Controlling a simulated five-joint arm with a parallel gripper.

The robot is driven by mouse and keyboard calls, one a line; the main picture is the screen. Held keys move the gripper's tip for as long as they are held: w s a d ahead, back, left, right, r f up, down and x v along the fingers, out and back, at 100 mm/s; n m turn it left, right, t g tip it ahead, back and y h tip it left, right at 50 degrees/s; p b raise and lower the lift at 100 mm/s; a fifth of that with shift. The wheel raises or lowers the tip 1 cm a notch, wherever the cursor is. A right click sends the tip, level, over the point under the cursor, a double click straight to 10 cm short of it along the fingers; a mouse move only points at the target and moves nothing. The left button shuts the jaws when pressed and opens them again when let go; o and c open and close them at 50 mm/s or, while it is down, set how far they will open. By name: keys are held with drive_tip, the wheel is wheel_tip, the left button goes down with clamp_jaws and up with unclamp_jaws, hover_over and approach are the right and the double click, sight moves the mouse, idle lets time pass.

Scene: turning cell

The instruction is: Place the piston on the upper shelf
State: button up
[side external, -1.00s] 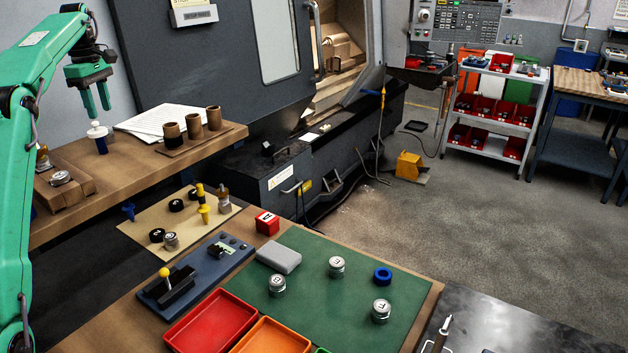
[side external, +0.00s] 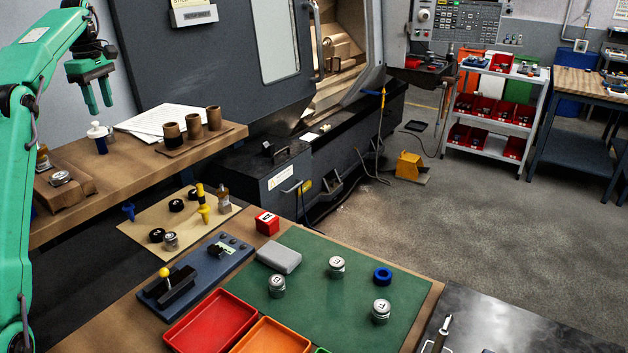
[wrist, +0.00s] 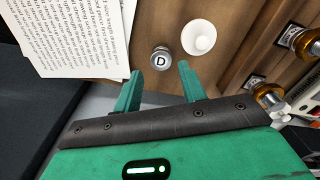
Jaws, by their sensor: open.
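A metal piston marked D (wrist: 161,56) stands on the brown upper shelf (side external: 150,178), beside a white round knob (wrist: 199,38). My gripper (wrist: 158,80) is open in the wrist view, and the piston is just beyond its fingertips, with nothing held between them. In the side view my gripper (side external: 100,110) hangs above the shelf, over the white-topped dark blue item (side external: 99,138). The piston is hard to make out there. Other lettered metal pistons stand on the green mat (side external: 325,315): one at the back (side external: 337,266), one left (side external: 277,285), one right (side external: 381,311).
Printed papers (side external: 155,118) and a holder with brown cups (side external: 195,124) lie right of my gripper on the shelf. A wooden block (side external: 70,192) is at the left. The lower bench holds a red tray (side external: 213,325), a grey block (side external: 279,258) and a blue ring (side external: 382,275).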

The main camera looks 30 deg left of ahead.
drive_tip(key=s+d+r+m+t+y, duration=0.15)
drive_tip(key=d+m, duration=0.45)
drive_tip(key=d, duration=0.6)
drive_tip(key=s+d+r+m+t+h, duration=0.15)
drive_tip(key=d+m, duration=0.35)
drive_tip(key=d, duration=0.6)
drive_tip(key=s+d+f+m+t, duration=0.2)
drive_tip(key=s+d+f+m, duration=1)
drive_tip(key=s+d, duration=0.3)
drive_tip(key=shift+s+f+t, duration=0.3)
drive_tip(key=shift+s+f, duration=0.05)
drive_tip(key=shift+s, duration=0.1)
